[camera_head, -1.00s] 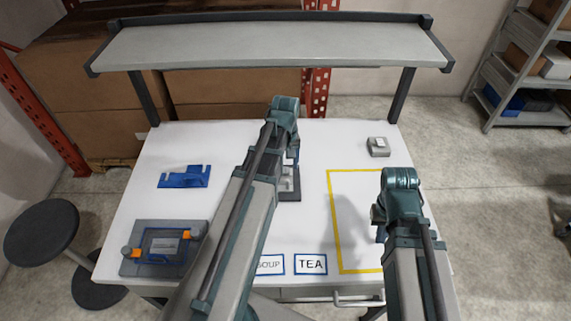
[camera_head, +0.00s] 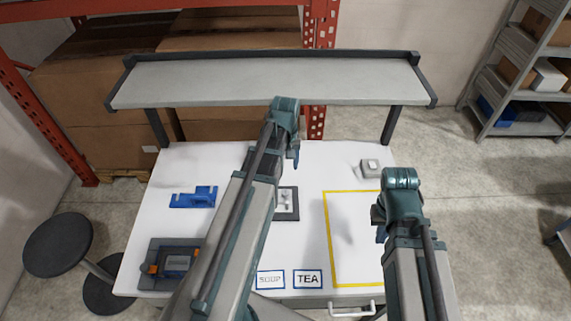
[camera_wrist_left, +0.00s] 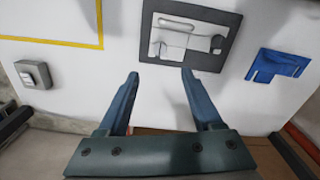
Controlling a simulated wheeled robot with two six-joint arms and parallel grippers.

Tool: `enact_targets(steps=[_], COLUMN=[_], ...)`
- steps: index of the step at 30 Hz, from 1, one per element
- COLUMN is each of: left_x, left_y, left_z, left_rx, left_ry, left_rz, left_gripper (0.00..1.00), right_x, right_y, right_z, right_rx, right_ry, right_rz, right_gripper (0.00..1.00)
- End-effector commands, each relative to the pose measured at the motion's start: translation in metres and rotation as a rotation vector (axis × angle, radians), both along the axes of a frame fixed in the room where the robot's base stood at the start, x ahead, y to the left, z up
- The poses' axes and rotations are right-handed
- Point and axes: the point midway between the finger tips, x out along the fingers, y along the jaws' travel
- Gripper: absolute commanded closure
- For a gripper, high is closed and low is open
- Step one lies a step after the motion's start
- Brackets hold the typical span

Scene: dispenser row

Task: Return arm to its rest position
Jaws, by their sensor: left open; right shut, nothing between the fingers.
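My left arm reaches across the middle of the white table, with its left gripper (camera_head: 294,158) near the grey-framed plate (camera_head: 287,215); only one blue finger shows in the head view. In the left wrist view the left gripper (camera_wrist_left: 160,74) is open and empty, its two blue fingers apart. The framed plate (camera_wrist_left: 158,50) lies beyond the fingertips there, with pale blocks inside its frame. My right gripper (camera_head: 381,232) is mostly hidden behind its own wrist, over the right part of the table beside the yellow outline (camera_head: 326,240). It looks shut, with nothing visible in it.
A raised grey shelf (camera_head: 265,82) spans the table's back. A blue bracket (camera_head: 192,197) and a dark device with orange clips (camera_head: 158,255) are at left. A small grey box (camera_head: 370,167) stands back right. SOUP (camera_head: 270,280) and TEA (camera_head: 308,279) labels lie in front.

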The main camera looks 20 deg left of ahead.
Motion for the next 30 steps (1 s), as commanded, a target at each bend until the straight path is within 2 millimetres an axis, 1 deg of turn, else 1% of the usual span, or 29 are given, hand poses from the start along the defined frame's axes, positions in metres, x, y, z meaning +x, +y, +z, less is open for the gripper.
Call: enact_targets(steps=[13,14,16,17,20,21,23,24,27,30], left_x=[0.0,-0.001,-0.004,-0.007,-0.022,-0.03,-0.044,-0.053,-0.077,-0.097], left_y=[0.0,-0.002,-0.013,-0.021,-0.061,-0.08,-0.108,-0.125,-0.16,-0.186], left_z=[-0.001,-0.002,-0.008,-0.012,-0.031,-0.039,-0.051,-0.059,-0.074,-0.086], left_rx=[0.0,0.001,0.003,0.005,0.017,0.024,0.034,0.041,0.057,0.07], left_ry=[0.0,0.001,0.003,0.005,0.015,0.021,0.031,0.036,0.051,0.062], left_rz=[-0.001,-0.006,-0.044,-0.074,-0.227,-0.306,-0.429,-0.509,-0.693,-0.841], left_gripper=[0.33,0.33,0.33,0.33,0.33,0.33,0.33,0.33,0.33,0.33], right_x=[0.0,0.0,0.0,0.0,0.0,0.0,0.0,0.0,0.0,0.0], right_y=[0.0,0.0,0.0,0.0,0.0,0.0,0.0,0.0,0.0,0.0], right_z=[-0.001,-0.002,-0.008,-0.012,-0.031,-0.039,-0.052,-0.059,-0.075,-0.087], right_rx=[0.0,0.0,0.0,0.0,-0.001,-0.001,-0.001,-0.001,-0.002,-0.002], right_ry=[0.0,0.0,0.0,0.0,0.0,0.0,0.0,0.0,0.0,0.0], right_rz=[0.0,0.0,0.0,0.001,0.002,0.003,0.004,0.005,0.007,0.009], right_gripper=[1.0,1.0,1.0,1.0,1.0,1.0,1.0,1.0,1.0,1.0])
